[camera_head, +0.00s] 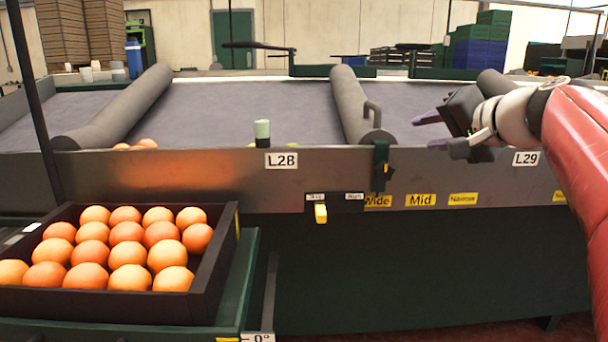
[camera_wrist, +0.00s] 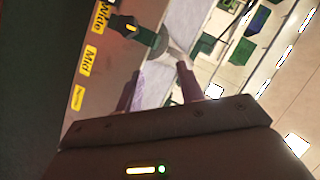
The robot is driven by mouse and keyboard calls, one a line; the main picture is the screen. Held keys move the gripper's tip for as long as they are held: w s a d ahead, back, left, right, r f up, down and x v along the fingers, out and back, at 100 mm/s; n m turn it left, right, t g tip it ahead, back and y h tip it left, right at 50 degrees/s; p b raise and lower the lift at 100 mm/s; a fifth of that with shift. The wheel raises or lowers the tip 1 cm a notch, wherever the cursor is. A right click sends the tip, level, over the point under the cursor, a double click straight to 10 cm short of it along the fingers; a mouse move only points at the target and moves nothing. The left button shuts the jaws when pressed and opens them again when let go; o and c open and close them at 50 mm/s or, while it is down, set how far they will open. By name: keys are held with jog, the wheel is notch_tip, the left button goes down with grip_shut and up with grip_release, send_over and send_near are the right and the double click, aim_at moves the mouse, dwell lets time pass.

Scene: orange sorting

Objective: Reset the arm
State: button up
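My gripper (camera_head: 432,133) is at the right in the head view, in front of the sorting table's front rail and near the L29 label. Its two fingers are spread apart with nothing between them. The fingers also show in the wrist view (camera_wrist: 158,88), apart and empty, with the table's front and yellow labels beyond them. My red arm reaches in from the right edge of the head view.
A dark tray of oranges (camera_head: 226,262) stands at the lower left. The grey sorting table (camera_head: 250,110) has padded rollers (camera_head: 350,100) across it. A dark green lever (camera_head: 381,165) hangs at the Wide label. A yellow switch (camera_head: 320,213) is on the front. A green-topped cylinder (camera_head: 262,132) stands at L2B.

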jog(key=s+a+f+n+g+h+p, duration=0.2)
jog(key=s+a+f+n+g+p, duration=0.1)
jog(key=s+f, duration=0.8)
jog(key=s+a+f+n+g+h+p, duration=0.3)
jog(key=s+a+f+g+p, duration=0.1)
jog(key=s+f, duration=0.8)
jog(key=shift+s+n+g+h+p, duration=0.3)
jog(key=shift+s+n, duration=0.1)
jog(key=shift+s, duration=0.75)
